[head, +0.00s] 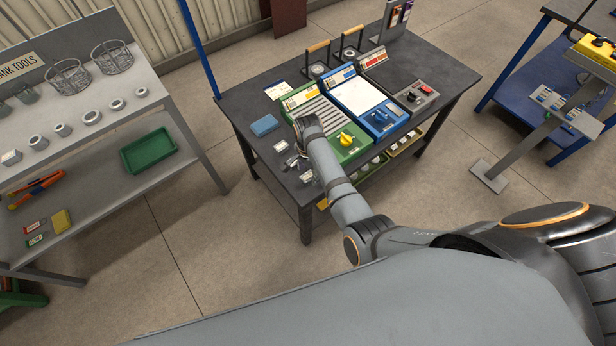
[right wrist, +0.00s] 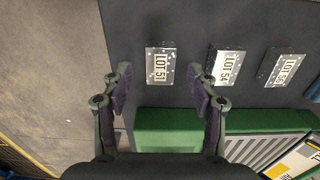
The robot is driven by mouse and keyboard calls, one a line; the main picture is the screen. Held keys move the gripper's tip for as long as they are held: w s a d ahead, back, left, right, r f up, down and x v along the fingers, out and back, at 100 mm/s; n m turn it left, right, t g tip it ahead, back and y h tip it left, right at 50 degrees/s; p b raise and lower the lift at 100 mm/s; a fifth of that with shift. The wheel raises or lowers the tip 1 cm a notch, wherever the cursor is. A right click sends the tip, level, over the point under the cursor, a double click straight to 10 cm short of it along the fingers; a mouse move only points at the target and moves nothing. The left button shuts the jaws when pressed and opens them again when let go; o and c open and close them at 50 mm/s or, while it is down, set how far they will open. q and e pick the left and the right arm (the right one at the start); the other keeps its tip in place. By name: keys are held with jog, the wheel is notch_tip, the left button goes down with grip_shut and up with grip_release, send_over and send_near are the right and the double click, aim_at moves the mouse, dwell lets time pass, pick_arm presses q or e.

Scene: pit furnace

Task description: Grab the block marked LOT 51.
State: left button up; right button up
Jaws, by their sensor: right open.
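The block marked LOT 51 (right wrist: 161,66) is a small silvery block with a pale label. It lies on the dark tabletop, ahead of and between the fingertips of my right gripper (right wrist: 160,82). The fingers are open and empty, with a gap short of the block in the picture. In the head view the right gripper (head: 298,162) hangs over the table's left part, close to the small blocks. The block nearest the table's front edge (head: 307,177) appears to be LOT 51; its label is unreadable there. My left gripper is out of view.
Blocks marked LOT 54 (right wrist: 226,66) and LOT 53 (right wrist: 282,67) lie in a row to the right of LOT 51. A green-framed panel (right wrist: 165,125) borders the row. A blue box (head: 264,125) sits behind. The table edge and floor are close on the left in the wrist view.

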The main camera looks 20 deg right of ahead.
notch_tip(320, 180, down, 2)
jog(key=shift+f, duration=0.1)
jog(key=shift+c, duration=0.5)
grip_shut()
